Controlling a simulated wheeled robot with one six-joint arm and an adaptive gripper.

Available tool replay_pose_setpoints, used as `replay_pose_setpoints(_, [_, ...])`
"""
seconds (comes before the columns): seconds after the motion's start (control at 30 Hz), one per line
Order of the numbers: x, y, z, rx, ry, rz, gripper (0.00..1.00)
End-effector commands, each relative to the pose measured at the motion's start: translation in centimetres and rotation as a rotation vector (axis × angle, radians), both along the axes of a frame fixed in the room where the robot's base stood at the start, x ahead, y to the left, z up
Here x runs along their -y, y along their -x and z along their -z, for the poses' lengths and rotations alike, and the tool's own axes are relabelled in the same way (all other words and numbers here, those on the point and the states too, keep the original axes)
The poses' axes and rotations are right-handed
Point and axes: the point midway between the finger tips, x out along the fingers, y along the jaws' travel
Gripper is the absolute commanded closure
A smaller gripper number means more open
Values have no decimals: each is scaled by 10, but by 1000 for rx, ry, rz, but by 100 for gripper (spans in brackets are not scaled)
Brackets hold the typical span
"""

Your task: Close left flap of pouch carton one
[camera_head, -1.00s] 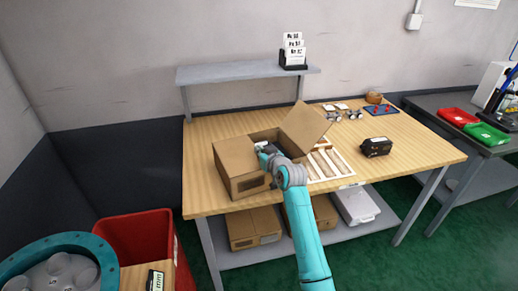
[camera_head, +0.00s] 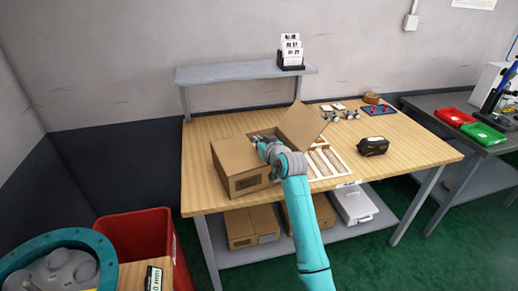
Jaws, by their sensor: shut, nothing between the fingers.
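A brown cardboard carton (camera_head: 243,182) stands on the left part of the wooden workbench. Its left flap (camera_head: 233,153) lies about level over the left side of the top; I cannot tell if it is fully flat. The right flap (camera_head: 301,125) stands up, tilted outward. A dark opening shows between them at the back. My gripper (camera_head: 260,144) is shut and empty, over the carton's top near the inner edge of the left flap. My wrist hides part of the opening, and contact with the flap cannot be made out.
A partitioned wooden tray (camera_head: 325,163) lies right of the carton, close to my arm. A black device (camera_head: 373,147) and small metal parts (camera_head: 338,114) stand farther right. The bench front (camera_head: 415,160) is clear at right.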

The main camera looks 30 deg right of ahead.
Motion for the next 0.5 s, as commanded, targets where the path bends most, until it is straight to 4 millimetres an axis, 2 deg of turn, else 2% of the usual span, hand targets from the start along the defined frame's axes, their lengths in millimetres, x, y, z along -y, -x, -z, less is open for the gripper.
replay_pose_setpoints(0.3, [-7, 54, -10, -2, -1, 1, 100])
replay_pose_setpoints(0.5, [-10, 79, -17, -3, -1, 1, 100])
